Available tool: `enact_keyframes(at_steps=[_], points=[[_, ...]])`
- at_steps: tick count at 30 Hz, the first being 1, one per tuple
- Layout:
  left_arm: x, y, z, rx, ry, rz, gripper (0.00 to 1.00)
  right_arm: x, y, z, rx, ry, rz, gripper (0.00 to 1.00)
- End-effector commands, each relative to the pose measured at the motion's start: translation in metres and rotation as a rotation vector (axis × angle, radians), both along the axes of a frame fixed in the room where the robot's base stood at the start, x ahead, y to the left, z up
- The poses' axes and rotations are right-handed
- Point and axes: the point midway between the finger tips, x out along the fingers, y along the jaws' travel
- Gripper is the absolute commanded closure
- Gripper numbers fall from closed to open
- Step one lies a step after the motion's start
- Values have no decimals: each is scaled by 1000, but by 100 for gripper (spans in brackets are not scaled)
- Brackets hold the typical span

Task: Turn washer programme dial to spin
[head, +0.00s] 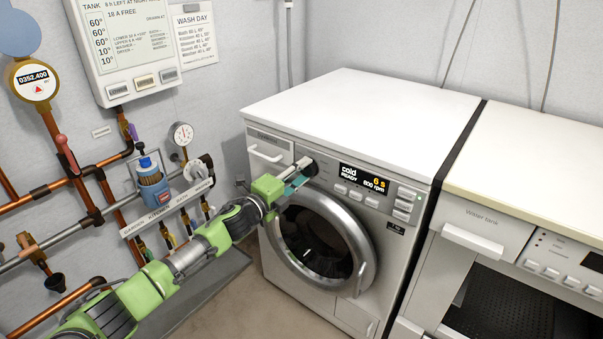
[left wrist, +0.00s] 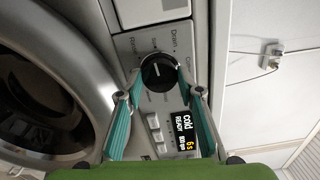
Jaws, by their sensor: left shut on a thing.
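The white washer (head: 318,197) stands against the wall with its round glass door shut. Its black programme dial (left wrist: 158,71) is at the top left of the front panel, with labels around it, "Drain" among them. The dial's white mark points to one side in the left wrist view. My left gripper (head: 300,177) reaches the dial, and its teal fingers are shut on both sides of it. In the head view the gripper hides most of the dial (head: 307,166). The display (head: 363,179) reads "cold", "READY", "6 s" and "800 rpm". My right gripper is not in view.
Buttons (head: 357,196) sit below the display. The detergent drawer (head: 266,149) is left of the dial. A second appliance marked "Water tank" (head: 486,227) stands at the right. Copper pipes, valves and a gauge (head: 181,134) line the left wall, near my left arm.

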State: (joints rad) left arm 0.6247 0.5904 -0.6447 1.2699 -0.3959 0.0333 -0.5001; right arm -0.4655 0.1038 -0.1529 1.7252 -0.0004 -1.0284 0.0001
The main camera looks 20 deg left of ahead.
Motion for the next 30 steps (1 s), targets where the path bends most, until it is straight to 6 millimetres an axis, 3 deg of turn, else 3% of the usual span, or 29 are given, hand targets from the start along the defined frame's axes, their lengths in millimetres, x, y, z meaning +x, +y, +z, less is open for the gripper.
enact_keyframes(at_steps=[21, 22, 24, 30], points=[[-1, 0, -3, 76, -23, -1, 88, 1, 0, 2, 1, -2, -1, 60], [-1, 0, -3, 76, -23, -1, 64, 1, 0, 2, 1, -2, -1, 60], [-1, 0, -3, 75, -23, -1, 49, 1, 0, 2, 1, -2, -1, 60], [0, 0, -1, 74, -25, -1, 49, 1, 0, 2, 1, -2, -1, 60]])
